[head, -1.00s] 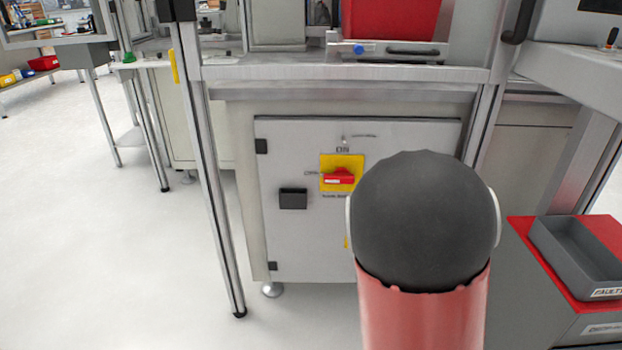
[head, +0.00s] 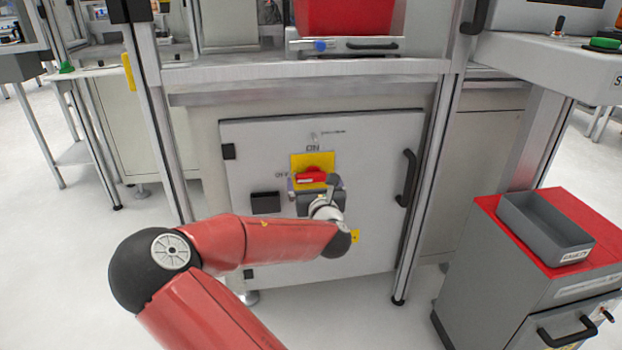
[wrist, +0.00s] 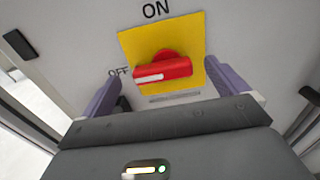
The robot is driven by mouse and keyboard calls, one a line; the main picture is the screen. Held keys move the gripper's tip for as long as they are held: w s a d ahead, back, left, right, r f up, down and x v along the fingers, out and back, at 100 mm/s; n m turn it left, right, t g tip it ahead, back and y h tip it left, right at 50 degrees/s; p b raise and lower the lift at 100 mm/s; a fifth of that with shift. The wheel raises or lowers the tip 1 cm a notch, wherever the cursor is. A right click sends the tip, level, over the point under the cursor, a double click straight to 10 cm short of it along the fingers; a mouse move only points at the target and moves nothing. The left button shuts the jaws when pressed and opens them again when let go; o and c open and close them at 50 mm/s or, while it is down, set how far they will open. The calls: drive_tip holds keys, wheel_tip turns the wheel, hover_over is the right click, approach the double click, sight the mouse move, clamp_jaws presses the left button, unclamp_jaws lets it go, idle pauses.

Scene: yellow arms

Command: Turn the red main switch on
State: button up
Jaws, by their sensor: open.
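The red main switch (head: 311,177) is on a yellow plate (head: 300,160) on the grey cabinet door (head: 370,150). ON is printed above the plate and OFF to its left. The red handle lies roughly horizontal, towards OFF; it also shows in the wrist view (wrist: 165,70). My gripper (head: 316,186) is at the cabinet front, just below and in front of the switch. In the wrist view my gripper (wrist: 162,76) is open, with one purple finger on each side of the handle. I cannot tell whether they touch it.
A black door handle (head: 408,178) is right of the switch, and a dark box (head: 265,202) is to its left. A metal frame post (head: 428,185) stands at right. A grey cart with a red top (head: 487,203) and grey tray (head: 545,228) stands at far right. Floor at left is clear.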

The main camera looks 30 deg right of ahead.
sight(311, 176)
drive_tip(key=shift+x, duration=1.3)
drive_tip(key=c, duration=1)
